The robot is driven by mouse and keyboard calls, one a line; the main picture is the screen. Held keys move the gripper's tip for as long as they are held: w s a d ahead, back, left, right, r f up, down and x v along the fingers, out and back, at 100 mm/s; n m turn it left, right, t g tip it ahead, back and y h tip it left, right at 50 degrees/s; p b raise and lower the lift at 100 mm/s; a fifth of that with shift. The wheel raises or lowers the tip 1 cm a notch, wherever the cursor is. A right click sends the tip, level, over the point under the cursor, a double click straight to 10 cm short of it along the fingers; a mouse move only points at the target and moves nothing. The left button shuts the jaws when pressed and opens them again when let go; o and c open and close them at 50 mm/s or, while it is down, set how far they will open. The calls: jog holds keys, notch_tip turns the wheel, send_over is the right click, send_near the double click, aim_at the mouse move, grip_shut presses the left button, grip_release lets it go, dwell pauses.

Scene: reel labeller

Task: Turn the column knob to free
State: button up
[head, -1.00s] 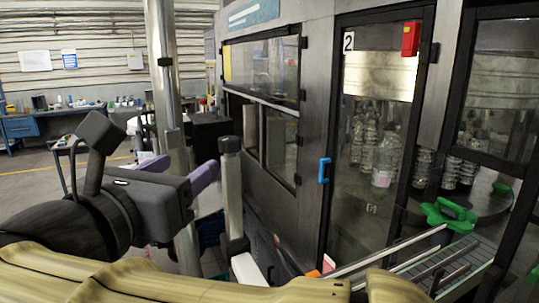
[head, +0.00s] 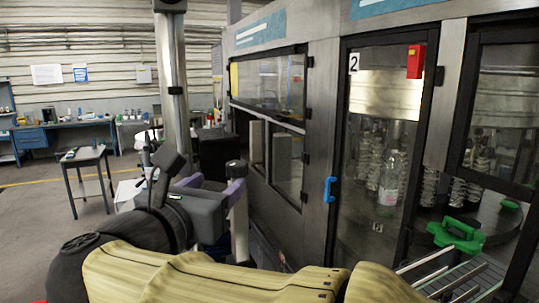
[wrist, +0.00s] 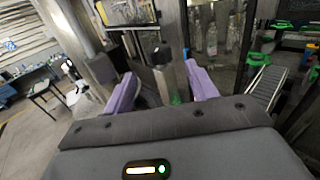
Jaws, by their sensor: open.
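A short pale column (head: 241,222) with a dark knob-like cap (head: 236,168) stands in front of the machine, left of its blue-handled door. My gripper (head: 211,185) has two purple fingers, apart and empty. In the head view the right finger overlaps the column just below the cap. In the wrist view the dark cap (wrist: 161,54) and the column (wrist: 172,82) show between and beyond the fingers of my gripper (wrist: 161,73). I cannot tell whether a finger touches it. No marking on the knob is readable.
The machine's glass door (head: 375,160) has a blue handle (head: 329,190). A green clamp-like part (head: 456,236) sits by the conveyor at right. A tall metal pole (head: 172,75) rises behind my gripper. A small table (head: 88,172) stands at left, with open floor around it.

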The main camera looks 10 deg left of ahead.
aim_at(241, 165)
jog(key=w+p, duration=0.1)
jog(key=w, duration=0.2)
jog(key=w+d+p, duration=0.1)
jog(key=w+p, duration=0.1)
jog(key=w, duration=0.2)
jog(key=w+p, duration=0.2)
jog(key=w, duration=0.1)
jog(key=shift+w+d, duration=0.4)
jog(key=shift+c, duration=0.5)
jog(key=c, duration=0.9)
